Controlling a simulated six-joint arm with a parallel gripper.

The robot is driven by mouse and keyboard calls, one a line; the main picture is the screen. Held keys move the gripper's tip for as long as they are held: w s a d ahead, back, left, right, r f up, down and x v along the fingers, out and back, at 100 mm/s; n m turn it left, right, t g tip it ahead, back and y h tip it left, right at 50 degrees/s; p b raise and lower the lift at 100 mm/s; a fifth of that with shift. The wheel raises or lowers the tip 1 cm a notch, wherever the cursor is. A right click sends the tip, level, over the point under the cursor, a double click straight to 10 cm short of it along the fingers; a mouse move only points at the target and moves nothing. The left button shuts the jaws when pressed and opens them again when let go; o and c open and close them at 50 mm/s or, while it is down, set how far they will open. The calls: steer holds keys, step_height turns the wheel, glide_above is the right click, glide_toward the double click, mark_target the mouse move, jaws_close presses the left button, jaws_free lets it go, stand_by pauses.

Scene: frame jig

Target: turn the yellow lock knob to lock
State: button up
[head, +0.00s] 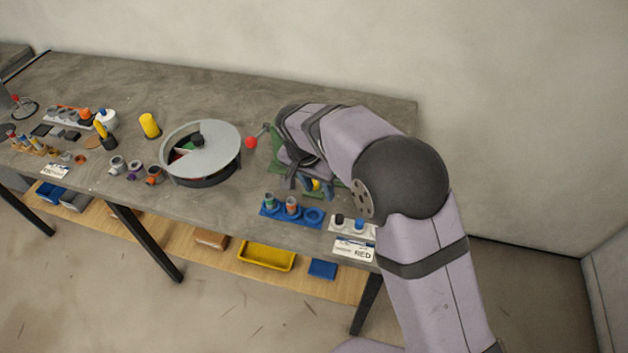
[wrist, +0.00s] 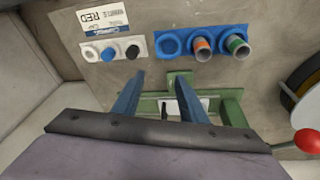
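The green frame jig (head: 275,138) stands at the right part of the table, largely covered by my arm in the head view. In the wrist view its green bars (wrist: 180,82) lie beneath and beyond my gripper (wrist: 162,76). The blue fingers are apart, with nothing seen held between them. In the head view my gripper (head: 318,190) points down at the jig's near side. A small yellow spot, which looks like the lock knob (head: 316,184), shows between or just behind the fingers.
A red-ball lever (head: 251,142) and a round grey turntable (head: 220,140) stand left of the jig.

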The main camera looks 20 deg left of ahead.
mark_target(314, 181)
steer(key=shift+w+a+f+n+t+y+p, duration=0.25)
steer(key=shift+w+a+f+n+t+p, duration=0.2)
steer(key=shift+w+f, duration=0.65)
steer(key=shift+w+a+f+n+t+y+p, duration=0.2)
steer(key=shift+w+a+f+n+t+p, duration=0.25)
steer(key=shift+w+f, duration=0.65)
steer(key=shift+w+a+f+n+t+y+p, duration=0.3)
steer(key=shift+w+a+f+n, duration=0.3)
steer(key=shift+w+f, duration=0.5)
steer(key=shift+c, duration=0.6)
jaws_close()
